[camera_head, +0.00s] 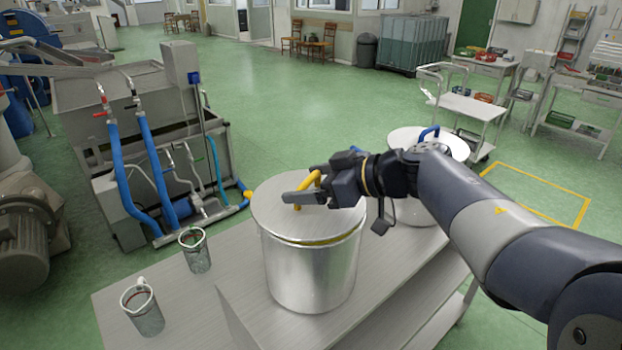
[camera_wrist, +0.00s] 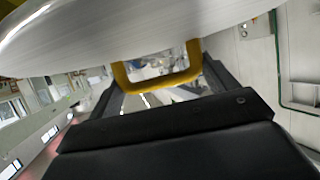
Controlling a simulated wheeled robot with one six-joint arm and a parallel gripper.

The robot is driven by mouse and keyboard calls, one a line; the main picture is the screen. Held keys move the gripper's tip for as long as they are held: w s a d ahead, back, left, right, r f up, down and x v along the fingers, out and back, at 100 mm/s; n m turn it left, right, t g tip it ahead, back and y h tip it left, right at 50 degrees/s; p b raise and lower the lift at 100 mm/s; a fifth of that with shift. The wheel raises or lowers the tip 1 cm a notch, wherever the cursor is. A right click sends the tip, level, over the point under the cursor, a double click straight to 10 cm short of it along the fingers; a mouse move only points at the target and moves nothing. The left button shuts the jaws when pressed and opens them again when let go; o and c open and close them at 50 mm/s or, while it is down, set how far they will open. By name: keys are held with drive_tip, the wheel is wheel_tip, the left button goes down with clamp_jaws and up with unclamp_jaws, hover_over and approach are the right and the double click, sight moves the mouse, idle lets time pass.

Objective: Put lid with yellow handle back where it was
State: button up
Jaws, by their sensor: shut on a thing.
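The round metal lid (camera_head: 275,218) with the yellow handle (camera_head: 313,180) is over the steel pot (camera_head: 310,275) on the table. A thin gap with a yellowish strip shows below the lid at the front right, so it looks slightly raised or tilted there. My gripper (camera_head: 301,193) is shut on the yellow handle from the right. In the wrist view the yellow handle (camera_wrist: 155,88) lies between my fingers, and the lid (camera_wrist: 130,45) fills the top. The far side of the pot's rim is hidden.
A second pot with a pale lid (camera_head: 405,137) and a blue handle (camera_head: 429,133) stands behind my arm. Two cups, one at the front (camera_head: 142,312) and one farther back (camera_head: 195,252), stand left of the steel pot. The table (camera_head: 245,305) has bare room at the front.

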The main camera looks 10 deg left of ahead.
drive_tip(key=o, duration=1.1)
drive_tip(key=shift+f, duration=0.1)
